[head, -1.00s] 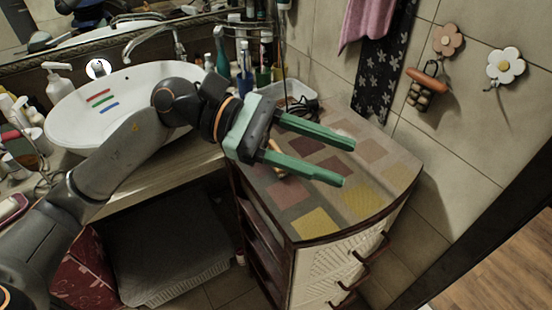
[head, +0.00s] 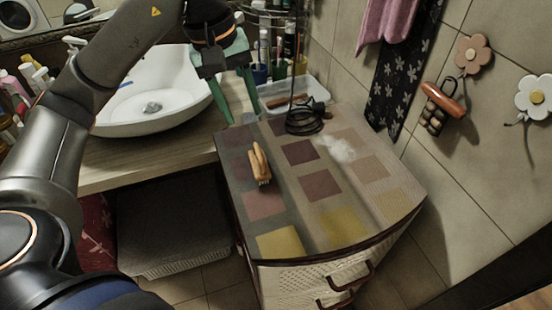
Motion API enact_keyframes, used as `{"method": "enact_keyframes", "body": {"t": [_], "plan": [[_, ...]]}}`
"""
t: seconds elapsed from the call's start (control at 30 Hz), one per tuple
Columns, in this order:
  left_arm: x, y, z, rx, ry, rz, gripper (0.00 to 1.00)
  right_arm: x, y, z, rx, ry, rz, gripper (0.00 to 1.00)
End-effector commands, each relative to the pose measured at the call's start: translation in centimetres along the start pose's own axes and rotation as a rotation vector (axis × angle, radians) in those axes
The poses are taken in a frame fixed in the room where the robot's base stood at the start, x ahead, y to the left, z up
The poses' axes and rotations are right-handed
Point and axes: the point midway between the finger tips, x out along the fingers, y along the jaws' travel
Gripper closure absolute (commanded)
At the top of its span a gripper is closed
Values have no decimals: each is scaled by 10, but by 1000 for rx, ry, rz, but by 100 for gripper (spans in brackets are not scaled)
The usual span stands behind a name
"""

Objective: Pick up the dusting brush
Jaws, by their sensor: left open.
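The dusting brush (head: 260,163) has a wooden, orange-tan handle and short pale bristles at its near end. It lies on the patchwork top of the cabinet (head: 318,219), towards the left side. My left gripper (head: 243,113) has green fingers, is open and empty, and points down. Its fingertips show above and behind the brush in the picture, apart from it. My right gripper is not in view.
A clear tray (head: 313,90) stands at the back. The white basin (head: 150,127) is to the left. The cabinet's front part is clear.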

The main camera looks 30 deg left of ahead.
Motion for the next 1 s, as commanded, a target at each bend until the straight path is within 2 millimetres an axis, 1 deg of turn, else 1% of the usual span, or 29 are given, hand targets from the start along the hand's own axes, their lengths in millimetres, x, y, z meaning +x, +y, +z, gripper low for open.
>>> {"method": "enact_keyframes", "body": {"t": [0.07,0.17,0.37,0.5,0.73,1.0], "plan": [[4,-1,0,0,1,-2,52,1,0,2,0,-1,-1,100],[17,-1,0,1,-2,-4,52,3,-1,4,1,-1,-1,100],[50,-1,1,-1,-4,-4,52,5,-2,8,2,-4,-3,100],[67,0,0,-1,-2,-3,52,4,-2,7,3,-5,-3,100],[82,1,1,0,-2,-2,52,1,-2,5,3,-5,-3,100],[118,2,3,-1,-3,-3,52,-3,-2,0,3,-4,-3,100]]}}
